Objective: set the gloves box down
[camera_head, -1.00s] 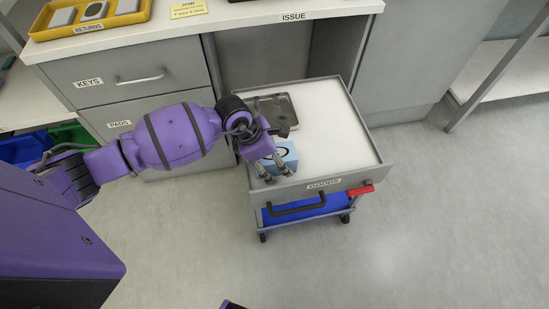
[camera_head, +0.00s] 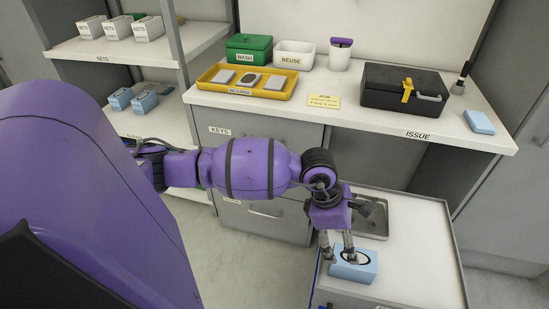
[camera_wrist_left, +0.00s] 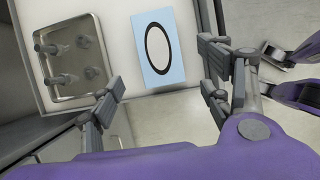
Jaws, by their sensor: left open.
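The gloves box (camera_head: 367,270), light blue with a white oval outlined in black on top, lies flat in the front left part of the white-topped cart (camera_head: 415,240). It also shows in the left wrist view (camera_wrist_left: 176,72), clear of both fingers. My left gripper (camera_head: 339,255) is open just above and behind the box in the head view, its fingertips overlapping the box's outline. In the left wrist view its spread fingers (camera_wrist_left: 163,92) have nothing between them. The right gripper is not in the head view.
A metal tray (camera_head: 384,219) lies beside the box in the cart; the cart's right part is bare. The counter behind holds a yellow returns tray (camera_head: 285,94), a black case (camera_head: 375,99) and another blue box (camera_head: 479,122). Shelves (camera_head: 165,120) stand at the left.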

